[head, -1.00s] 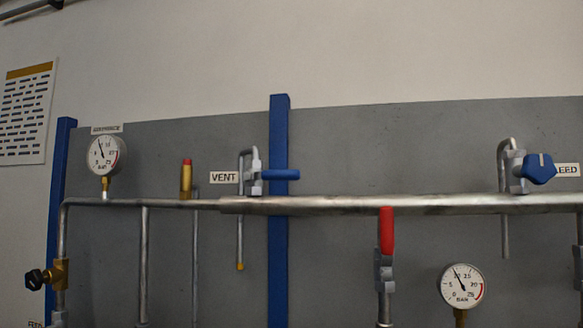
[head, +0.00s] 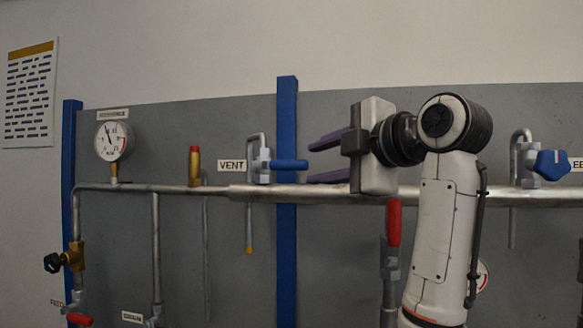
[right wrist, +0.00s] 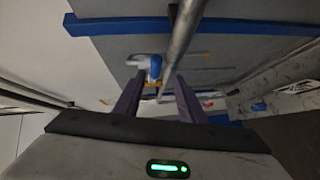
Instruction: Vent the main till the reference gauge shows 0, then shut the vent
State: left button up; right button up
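The vent valve's blue lever (head: 289,164) sticks out to the right from its grey body, beside the VENT label (head: 232,166). My right gripper (head: 322,160) is open and empty, just right of the lever and apart from it. In the right wrist view the lever (right wrist: 155,67) lies ahead between the two purple fingers (right wrist: 157,95). The reference gauge (head: 112,140) stands at the upper left; its needle points up and slightly left, above zero. The main pipe (head: 250,192) runs across the panel below the lever. My left gripper is not in view.
A blue upright (head: 287,110) stands behind the lever. A red-handled valve (head: 394,222) is below the main, beside my right forearm. A blue knob (head: 552,164) is at the right. A brass relief fitting (head: 194,165) stands left of the VENT label.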

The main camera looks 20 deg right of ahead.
aim_at(295, 163)
jog(key=p+x, duration=0.1)
jog(key=x, duration=0.2)
jog(key=p+x, duration=0.1)
jog(key=x, duration=0.1)
jog(key=r+p+x, duration=0.1)
jog(key=x, duration=0.2)
jog(key=shift+w+a, duration=0.15)
jog(key=shift+w, duration=0.25)
jog(key=shift+w+a+f, duration=0.1)
jog(key=shift+w+f, duration=0.05)
jog(key=shift+w, duration=0.35)
grip_shut()
